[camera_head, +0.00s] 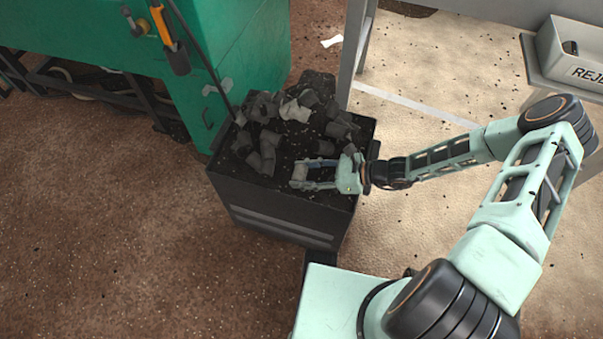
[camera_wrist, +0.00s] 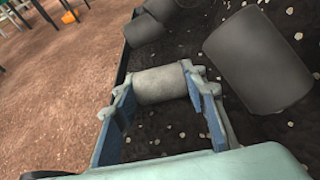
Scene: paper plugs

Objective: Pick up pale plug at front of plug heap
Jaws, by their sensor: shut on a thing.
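The pale plug (camera_wrist: 160,85) is a light grey cylinder. In the wrist view it lies crosswise between the two fingertips of my gripper (camera_wrist: 158,88), which is shut on it at both ends. In the head view my gripper (camera_head: 303,175) is low over the front right part of the dark bin (camera_head: 270,219), and the pale plug (camera_head: 299,173) shows small at its fingertips. Dark debris lies just below the plug; I cannot tell whether the plug touches it. The plug heap (camera_head: 268,150) of darker grey plugs lies behind and left of my gripper.
A large dark plug (camera_wrist: 262,60) lies close to the right finger in the wrist view. The bin's wall runs along the left there. A green machine (camera_head: 245,60) stands behind the bin, and a grey post (camera_head: 352,50) rises at its back right. A reject tray (camera_head: 572,62) is at far right.

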